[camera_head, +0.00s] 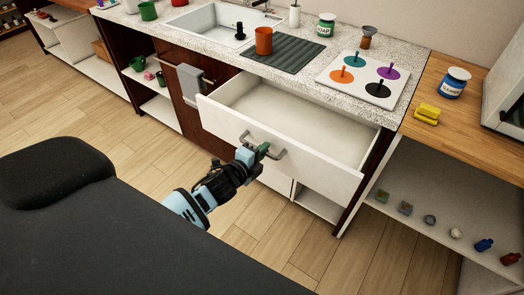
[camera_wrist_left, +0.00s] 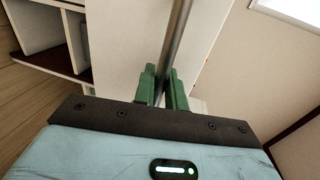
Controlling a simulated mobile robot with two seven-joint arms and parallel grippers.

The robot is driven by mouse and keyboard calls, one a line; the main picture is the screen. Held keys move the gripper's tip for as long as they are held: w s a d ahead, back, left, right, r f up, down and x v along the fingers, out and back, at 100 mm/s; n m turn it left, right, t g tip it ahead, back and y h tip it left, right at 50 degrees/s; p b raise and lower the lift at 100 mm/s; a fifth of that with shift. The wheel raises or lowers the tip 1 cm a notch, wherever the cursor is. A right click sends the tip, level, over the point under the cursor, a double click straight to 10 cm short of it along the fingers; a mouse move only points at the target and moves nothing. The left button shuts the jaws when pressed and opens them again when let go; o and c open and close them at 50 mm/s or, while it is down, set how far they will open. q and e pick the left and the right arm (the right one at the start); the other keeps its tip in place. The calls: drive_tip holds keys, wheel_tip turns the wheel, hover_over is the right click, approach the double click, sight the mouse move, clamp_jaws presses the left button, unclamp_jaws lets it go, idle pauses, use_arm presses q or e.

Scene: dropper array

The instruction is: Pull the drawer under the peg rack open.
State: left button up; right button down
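The drawer (camera_head: 325,163) under the peg rack is pulled well out from the counter, and its white inside looks empty. The peg rack (camera_head: 364,76) is a white board on the counter with orange, teal, purple and black pegs on discs. A grey bar handle (camera_head: 277,155) is on the drawer front; it also shows in the left wrist view (camera_wrist_left: 180,30). My left gripper (camera_head: 264,149) is at the handle. In the left wrist view its green fingers (camera_wrist_left: 164,88) are close together with the bar between them. My right gripper is not in view.
On the counter are a dark ribbed mat (camera_head: 285,54) with an orange cup (camera_head: 264,40), a sink (camera_head: 210,22) and a green jar (camera_head: 326,25). A grey towel (camera_head: 190,80) hangs left of the drawer. An open shelf with small items (camera_head: 430,220) stands at right. Floor in front is clear.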

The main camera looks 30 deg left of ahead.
use_arm(q)
drive_tip(key=o, duration=0.3)
drive_tip(key=shift+v, duration=3.95)
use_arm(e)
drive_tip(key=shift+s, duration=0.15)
